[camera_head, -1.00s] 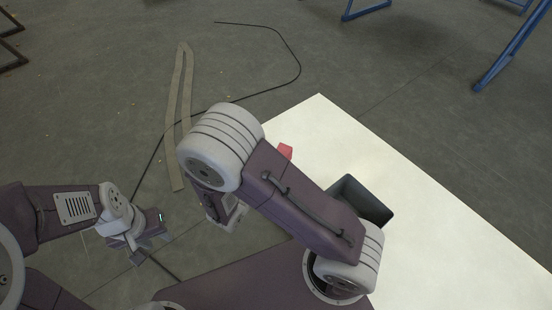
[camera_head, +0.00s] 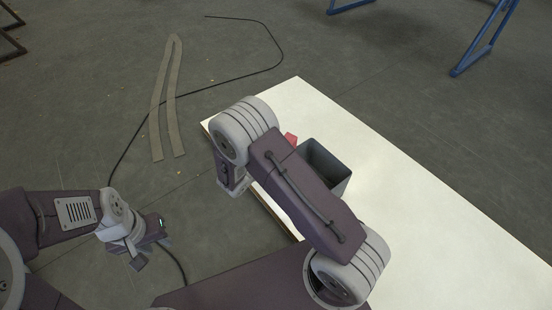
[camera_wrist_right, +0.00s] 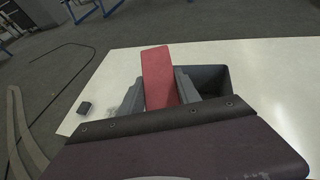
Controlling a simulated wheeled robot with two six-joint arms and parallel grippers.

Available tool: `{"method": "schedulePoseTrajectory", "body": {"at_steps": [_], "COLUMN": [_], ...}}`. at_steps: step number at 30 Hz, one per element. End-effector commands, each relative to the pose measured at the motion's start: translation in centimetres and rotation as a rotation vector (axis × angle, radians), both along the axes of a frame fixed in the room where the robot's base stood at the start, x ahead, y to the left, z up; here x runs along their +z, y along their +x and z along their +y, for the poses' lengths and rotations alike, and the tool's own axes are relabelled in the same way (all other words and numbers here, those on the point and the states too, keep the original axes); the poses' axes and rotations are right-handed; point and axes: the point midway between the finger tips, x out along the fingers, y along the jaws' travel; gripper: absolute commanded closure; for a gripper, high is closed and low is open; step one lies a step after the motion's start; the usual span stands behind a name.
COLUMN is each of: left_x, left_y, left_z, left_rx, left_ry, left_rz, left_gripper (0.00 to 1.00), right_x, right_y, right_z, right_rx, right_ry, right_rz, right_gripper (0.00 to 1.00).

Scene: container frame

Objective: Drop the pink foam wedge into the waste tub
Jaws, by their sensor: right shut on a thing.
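The pink foam wedge (camera_wrist_right: 160,75) is between the two fingers of my right gripper (camera_wrist_right: 159,82) in the right wrist view, and the gripper is shut on it. In the head view only a bit of the wedge (camera_head: 290,139) shows past my right arm, beside the waste tub; the right fingers are hidden there. The dark grey, open waste tub (camera_head: 340,172) stands on the white table, partly covered by my right arm. In the wrist view the tub (camera_wrist_right: 228,82) is just right of the wedge, partly behind a finger. My left gripper (camera_head: 150,253) is empty, fingers apart, over the floor.
The white table (camera_head: 420,215) has wide free room right of the tub. A black cable (camera_head: 270,66) and a tan strip (camera_head: 157,120) lie on the floor. Blue legs (camera_head: 487,40) stand behind.

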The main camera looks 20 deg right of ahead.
Motion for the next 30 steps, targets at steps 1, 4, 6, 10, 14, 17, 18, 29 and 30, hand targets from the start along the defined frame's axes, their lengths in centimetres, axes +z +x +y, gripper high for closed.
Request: {"method": "schedulePoseTrajectory", "body": {"at_steps": [1, 4, 6, 10, 14, 17, 18, 29, 30], "left_x": [-1.2, -2.5, -3.6, -5.5, -6.6, -6.8, -6.8, -8.4, -9.0], "left_y": [0.0, 0.0, 0.0, 0.0, 0.0, 0.0, 0.0, 0.0, 0.0], "left_z": [0.0, 0.0, 0.0, 0.0, 0.0, 0.0, 0.0, 0.0, 0.0], "left_rx": [0.000, 0.000, 0.000, 0.000, 0.000, 0.000, 0.000, 0.000, 0.000], "left_ry": [0.000, 0.000, 0.000, 0.000, 0.000, 0.000, 0.000, 0.000, 0.000], "left_rz": [0.000, 0.000, 0.000, 0.000, 0.000, 0.000, 0.000, 0.000, 0.000], "left_gripper": [0.64, 0.64, 0.64, 0.64, 0.64, 0.64, 0.64, 0.64, 0.64], "right_x": [-1.6, -3.7, -5.3, -8.6, -10.6, -11.1, -11.2, -13.0, -13.5], "right_y": [0.5, 1.3, 1.7, 1.8, 1.4, 1.2, 1.2, 1.1, 1.1], "right_z": [-1.2, -3.9, -6.1, -10.8, -14.4, -15.7, -15.9, -16.0, -16.0], "right_rx": [-0.023, -0.072, -0.112, -0.196, -0.260, -0.283, -0.287, -0.289, -0.289], "right_ry": [-0.001, -0.003, -0.006, -0.012, -0.016, -0.018, -0.017, -0.018, -0.018], "right_rz": [0.000, -0.001, -0.002, 0.001, 0.001, 0.002, 0.002, 0.003, 0.003], "right_gripper": [0.99, 0.99, 0.99, 0.99, 0.99, 0.99, 0.99, 0.99, 0.99]}}
